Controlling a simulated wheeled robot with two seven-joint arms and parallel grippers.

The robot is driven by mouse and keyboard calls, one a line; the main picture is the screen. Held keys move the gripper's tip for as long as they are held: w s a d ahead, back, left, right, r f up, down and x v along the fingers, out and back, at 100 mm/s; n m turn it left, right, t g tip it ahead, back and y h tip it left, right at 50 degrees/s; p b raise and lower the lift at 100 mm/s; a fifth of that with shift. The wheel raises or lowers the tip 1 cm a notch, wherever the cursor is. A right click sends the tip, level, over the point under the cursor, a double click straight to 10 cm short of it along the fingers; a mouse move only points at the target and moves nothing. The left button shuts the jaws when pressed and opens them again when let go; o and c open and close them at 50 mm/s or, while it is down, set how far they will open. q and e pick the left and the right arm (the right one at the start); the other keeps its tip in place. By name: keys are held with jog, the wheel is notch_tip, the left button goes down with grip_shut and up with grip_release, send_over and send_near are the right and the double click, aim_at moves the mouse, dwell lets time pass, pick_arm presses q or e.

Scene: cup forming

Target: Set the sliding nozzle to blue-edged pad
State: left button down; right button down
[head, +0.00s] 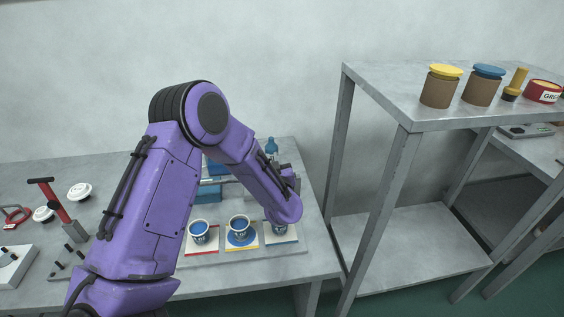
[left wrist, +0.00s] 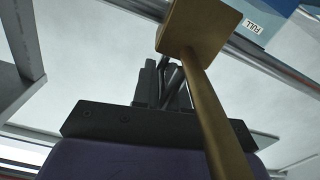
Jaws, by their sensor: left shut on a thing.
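The blue-edged pad (head: 287,239) is the rightmost of three pads. A cup (head: 279,227) on it is partly hidden by my purple wrist. My left gripper is hidden behind that wrist in the head view. In the left wrist view its dark fingers (left wrist: 165,84) are close together and shut at the brass-coloured nozzle (left wrist: 197,28). The nozzle is a block with a long tube (left wrist: 218,112) crossing in front of the gripper. The grip contact itself is hard to see. My right gripper is not in view.
Cups with blue contents stand on the red-edged pad (head: 203,252) and the yellow-edged pad (head: 240,247). A blue tank marked FULL (left wrist: 282,14) is near the nozzle. A metal shelf (head: 400,110) with jars stands at right.

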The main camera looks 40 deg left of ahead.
pick_arm(q)
jog(key=c, duration=1.2)
grip_release()
jog(key=shift+w+d, duration=0.1)
jog(key=shift+w, duration=0.05)
jog(key=shift+o, duration=0.2)
jog(key=shift+d, duration=0.1)
jog(key=b+v, duration=0.2)
jog(key=v, duration=0.8)
jog(key=shift+b, duration=0.4)
jog(key=shift+d+r, duration=0.1)
jog(key=shift+d, duration=0.05)
